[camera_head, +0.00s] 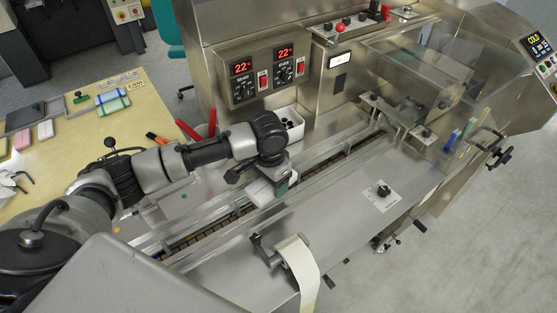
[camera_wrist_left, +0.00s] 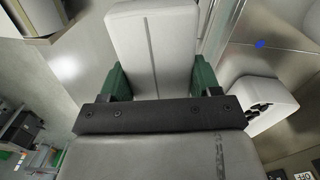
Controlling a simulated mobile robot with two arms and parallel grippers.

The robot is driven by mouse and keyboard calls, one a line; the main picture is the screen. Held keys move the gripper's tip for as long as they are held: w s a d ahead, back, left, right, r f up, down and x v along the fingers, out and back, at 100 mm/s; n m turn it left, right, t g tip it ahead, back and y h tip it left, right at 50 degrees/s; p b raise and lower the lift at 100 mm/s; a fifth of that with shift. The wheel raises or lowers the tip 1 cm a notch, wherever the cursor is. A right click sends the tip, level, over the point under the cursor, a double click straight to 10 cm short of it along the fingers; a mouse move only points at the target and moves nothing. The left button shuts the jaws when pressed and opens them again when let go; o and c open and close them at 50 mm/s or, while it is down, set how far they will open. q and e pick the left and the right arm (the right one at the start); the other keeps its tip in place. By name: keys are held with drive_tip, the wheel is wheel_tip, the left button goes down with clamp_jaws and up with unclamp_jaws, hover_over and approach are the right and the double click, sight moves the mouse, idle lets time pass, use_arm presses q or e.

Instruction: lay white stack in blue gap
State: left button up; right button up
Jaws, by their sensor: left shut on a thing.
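My left gripper (camera_head: 274,188) is over the long infeed channel (camera_head: 205,232) of the steel machine. Its green fingertips (camera_wrist_left: 160,80) are shut on the white stack (camera_wrist_left: 152,35), one on each side. The stack also shows in the head view (camera_head: 259,191) as a white block under the wrist, partly hidden by the gripper. I cannot tell whether it touches the channel. A small blue spot (camera_wrist_left: 260,43) shows on a steel surface in the wrist view. I cannot make out which gap in the channel is the blue one. My right gripper is not in view.
A white bin (camera_head: 289,124) stands behind the channel; it also shows in the wrist view (camera_wrist_left: 262,103). A pale film strip (camera_head: 299,268) hangs in front. The wooden table (camera_head: 75,150) at left holds packs and tools. A clear guard covers the right end.

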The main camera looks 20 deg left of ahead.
use_arm(q)
drive_tip(key=shift+w+a+f+m+p, duration=0.2)
drive_tip(key=shift+w+a+f+m, duration=0.15)
drive_tip(key=shift+w, duration=0.25)
drive_tip(key=shift+w+a+f+m+p, duration=0.2)
drive_tip(key=shift+w+a+m, duration=0.2)
drive_tip(key=shift+w, duration=0.2)
drive_tip(key=shift+s+a+f, duration=0.25)
drive_tip(key=shift+a, duration=0.15)
drive_tip(key=shift+f+b, duration=0.15)
drive_tip(key=shift+b, duration=0.2)
drive_tip(key=shift+f+b, duration=0.35)
drive_tip(key=shift+w+f+b, duration=0.25)
drive_tip(key=shift+f+b, duration=0.85)
drive_tip(key=shift+b, duration=0.1)
wheel_tip(320, 180, down, 2)
drive_tip(key=shift+s+f+b, duration=0.1)
drive_tip(key=shift+b, duration=1.15)
drive_tip(key=shift+f+b, duration=0.2)
drive_tip(key=shift+b, duration=0.1)
drive_tip(key=shift+f+p, duration=0.15)
drive_tip(key=shift+p, duration=0.25)
drive_tip(key=shift+f, duration=0.15)
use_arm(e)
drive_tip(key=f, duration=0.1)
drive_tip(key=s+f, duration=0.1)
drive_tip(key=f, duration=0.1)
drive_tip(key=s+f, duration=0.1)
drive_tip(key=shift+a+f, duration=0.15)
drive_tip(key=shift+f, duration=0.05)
